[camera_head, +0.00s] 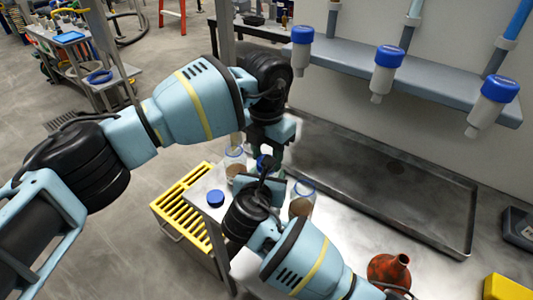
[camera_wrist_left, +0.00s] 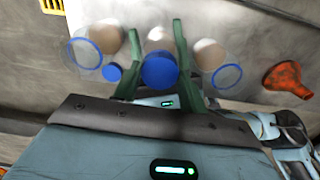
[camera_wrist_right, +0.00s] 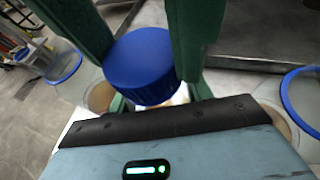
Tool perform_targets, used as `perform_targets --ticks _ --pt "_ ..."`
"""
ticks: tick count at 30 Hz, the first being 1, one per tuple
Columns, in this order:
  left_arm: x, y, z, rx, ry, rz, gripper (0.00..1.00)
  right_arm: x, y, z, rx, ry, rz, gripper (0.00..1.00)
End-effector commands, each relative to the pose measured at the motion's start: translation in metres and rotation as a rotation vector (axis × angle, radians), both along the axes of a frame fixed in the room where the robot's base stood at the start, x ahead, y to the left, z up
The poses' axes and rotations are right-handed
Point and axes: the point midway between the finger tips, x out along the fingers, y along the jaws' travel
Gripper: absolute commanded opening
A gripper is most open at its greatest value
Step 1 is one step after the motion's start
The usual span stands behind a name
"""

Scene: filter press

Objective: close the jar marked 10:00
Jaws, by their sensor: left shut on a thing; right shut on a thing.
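The right wrist view shows the lid (camera_wrist_right: 141,66) close up, with my left gripper's fingers on both sides. My right gripper (camera_wrist_right: 160,98) is shut low, on the jar below the lid; the lid hides much of it. Whether the lid is seated cannot be told. Two open blue-rimmed jars stand left (camera_head: 235,163) and right (camera_head: 301,200). A loose blue lid (camera_head: 215,198) lies nearby. No time marking is readable.
A red funnel (camera_head: 389,271) and a yellow object (camera_head: 507,289) are at the right. A yellow slatted crate (camera_head: 182,212) stands left of the bench. A metal tray (camera_head: 462,225) lies behind. Blue-capped bottles (camera_head: 388,70) hang from a shelf.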

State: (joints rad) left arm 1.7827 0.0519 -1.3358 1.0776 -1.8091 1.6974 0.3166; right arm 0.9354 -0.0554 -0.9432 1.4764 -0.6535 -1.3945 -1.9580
Motion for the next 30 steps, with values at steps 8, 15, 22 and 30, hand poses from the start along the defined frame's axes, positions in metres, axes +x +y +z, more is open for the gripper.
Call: perform_targets --ticks 8,15,22,30 --pt "0.0002 0.0004 0.0002 0.000 0.000 -0.081 0.14 0.0002 -0.0006 0.0001 0.000 0.000 -0.001 0.00" --pt "0.0002 0.0005 0.0002 0.000 0.000 -0.079 0.51 0.0002 -0.0006 0.0001 0.000 0.000 -0.001 0.00" --pt "0.0002 0.0004 0.0001 0.000 0.000 -0.078 0.64 0.0001 -0.0003 0.0000 0.000 0.000 -0.001 0.00" --pt "0.0006 0.0001 0.0069 -0.001 -0.002 -0.078 0.64 0.0001 -0.0002 0.0001 0.000 0.000 -0.001 0.00"
